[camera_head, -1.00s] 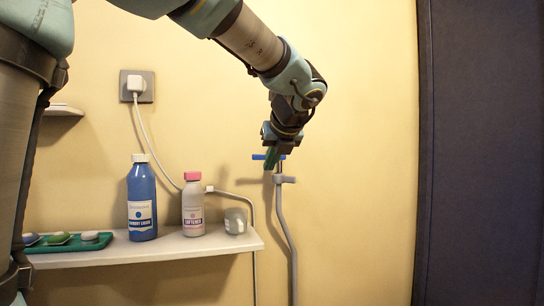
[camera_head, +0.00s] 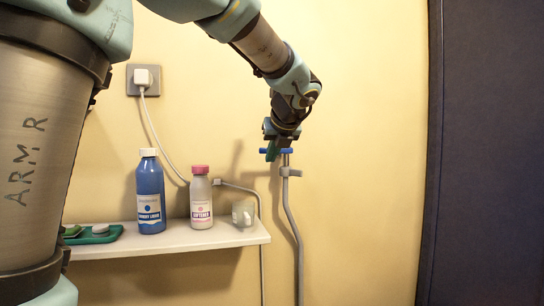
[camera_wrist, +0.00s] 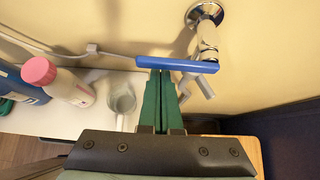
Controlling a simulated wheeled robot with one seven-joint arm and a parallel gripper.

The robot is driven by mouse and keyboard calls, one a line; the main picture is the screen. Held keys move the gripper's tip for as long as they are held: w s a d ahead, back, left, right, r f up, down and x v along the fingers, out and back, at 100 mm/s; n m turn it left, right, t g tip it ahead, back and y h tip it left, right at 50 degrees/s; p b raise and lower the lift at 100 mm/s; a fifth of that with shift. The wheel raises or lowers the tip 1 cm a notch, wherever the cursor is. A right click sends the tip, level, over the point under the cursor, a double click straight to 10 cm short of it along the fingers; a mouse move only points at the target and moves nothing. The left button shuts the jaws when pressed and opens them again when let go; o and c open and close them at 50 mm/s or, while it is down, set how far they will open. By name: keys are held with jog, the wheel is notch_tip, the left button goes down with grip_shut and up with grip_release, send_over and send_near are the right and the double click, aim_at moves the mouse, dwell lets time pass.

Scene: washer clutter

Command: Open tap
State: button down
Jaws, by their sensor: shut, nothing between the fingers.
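The tap's blue bar handle (camera_head: 289,151) sits on the wall at the top of a grey hose. In the wrist view the handle (camera_wrist: 190,65) lies across the picture, with the tap's pale body (camera_wrist: 208,40) and round chrome wall plate behind its right half. My gripper (camera_head: 271,155) is shut and empty, pointing down at the handle. In the wrist view its green fingertips (camera_wrist: 160,72) are together at the handle's left half. I cannot tell whether they touch it. The fingers hide part of the handle in the head view.
A white shelf (camera_head: 170,245) left of the tap holds a blue bottle (camera_head: 150,198), a pink-capped bottle (camera_head: 201,202), a clear cup (camera_head: 244,212) and a green tray (camera_head: 100,237). A dark panel (camera_head: 485,150) stands at the right. The wall between is clear.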

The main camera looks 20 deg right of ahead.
jog(key=shift+r, duration=0.15)
jog(key=shift+r+p, duration=0.1)
jog(key=shift+p, duration=0.7)
